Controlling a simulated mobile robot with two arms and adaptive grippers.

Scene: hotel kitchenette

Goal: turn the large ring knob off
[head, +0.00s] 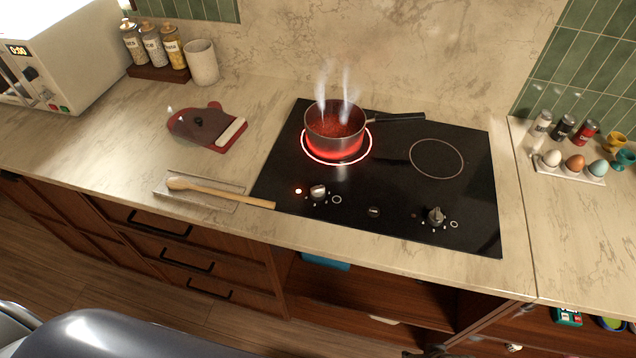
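The black cooktop (390,240) is set in the marble counter. Its left ring (305,150) glows red and looks larger than the dark right ring (436,158). A pot (322,143) of red food steams on the glowing ring, handle pointing right. The left knob (318,191), on the glowing ring's side, has a bright indicator light (298,191) beside it. The right knob (435,215) sits near the right front, its indicator (413,215) dim. The knobs' exact pointer settings are too small to read. Neither gripper is in view.
A wooden spoon (225,193) lies across a rest at the cooktop's left, its handle end near the left knob. A red oven mitt (183,126) lies behind it. An egg holder (585,174) stands right. The counter's front strip before the knobs is clear.

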